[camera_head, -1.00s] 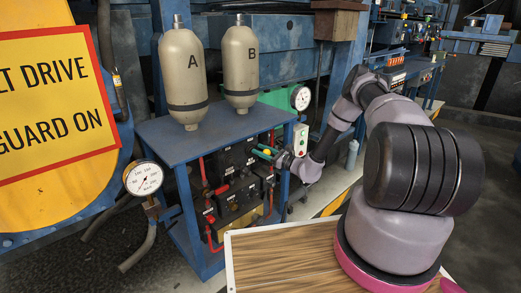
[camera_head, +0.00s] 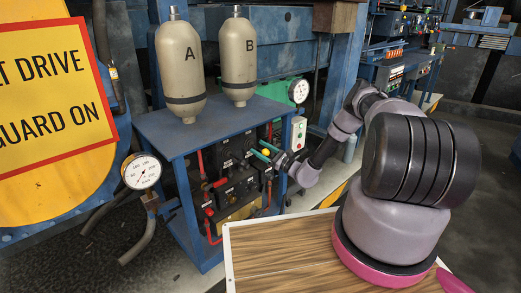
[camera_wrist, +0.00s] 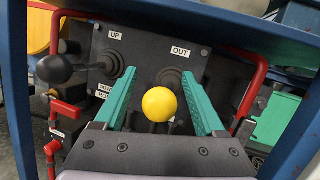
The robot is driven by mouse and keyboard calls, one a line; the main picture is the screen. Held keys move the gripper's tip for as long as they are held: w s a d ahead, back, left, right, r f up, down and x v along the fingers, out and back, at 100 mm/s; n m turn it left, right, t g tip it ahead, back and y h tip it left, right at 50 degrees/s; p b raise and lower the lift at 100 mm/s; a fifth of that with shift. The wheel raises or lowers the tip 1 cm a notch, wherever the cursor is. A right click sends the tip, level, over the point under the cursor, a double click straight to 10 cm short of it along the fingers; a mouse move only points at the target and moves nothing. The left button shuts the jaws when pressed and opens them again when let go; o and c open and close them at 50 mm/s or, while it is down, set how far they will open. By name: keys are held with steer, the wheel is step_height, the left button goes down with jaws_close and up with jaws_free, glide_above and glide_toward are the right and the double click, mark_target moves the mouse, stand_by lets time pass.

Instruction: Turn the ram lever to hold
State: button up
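The control panel (camera_wrist: 150,55) has dark valve plates with white labels reading UP and OUT, and one lower label is partly readable. A lever with a yellow ball knob (camera_wrist: 160,104) stands between the two teal fingers of my gripper (camera_wrist: 160,108). A gap shows on each side of the knob, so the fingers are open around it and not clearly touching it. A lever with a black ball knob (camera_wrist: 55,68) sits left of my gripper by the UP label. I cannot read which is the ram lever. In the head view my gripper (camera_head: 264,151) is at the panel front (camera_head: 235,185).
Red pipes (camera_wrist: 256,88) flank the panel, and blue frame posts (camera_wrist: 18,90) stand outside them. Above are a blue stand top (camera_head: 215,118) and bottles A (camera_head: 181,70) and B (camera_head: 238,65). A pressure gauge (camera_head: 141,171) is at the left.

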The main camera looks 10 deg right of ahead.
steer(key=v, duration=1.1)
steer(key=s+a+r+n+g+h, duration=0.15)
steer(key=r+n+g, duration=0.35)
steer(key=r, duration=0.5)
steer(key=s+a+r+n+g, duration=0.3)
steer(key=r+n+g, duration=0.2)
steer(key=r, duration=0.4)
steer(key=s+a+r+n+g+h, duration=0.1)
steer(key=s+a+r+n+g, duration=0.3)
steer(key=r, duration=0.6)
steer(key=s+d+r+n+t+h, duration=0.3)
steer(key=s+r+h, duration=0.2)
steer(key=s+r, duration=0.6)
steer(key=s+d+r+n+t+h, duration=0.3)
steer(key=s+r+h, duration=0.3)
steer(key=s+r, duration=0.6)
steer(key=shift+s+d+t, duration=0.4)
steer(key=shift+s+d, duration=0.25)
steer(key=shift+d, duration=0.1)
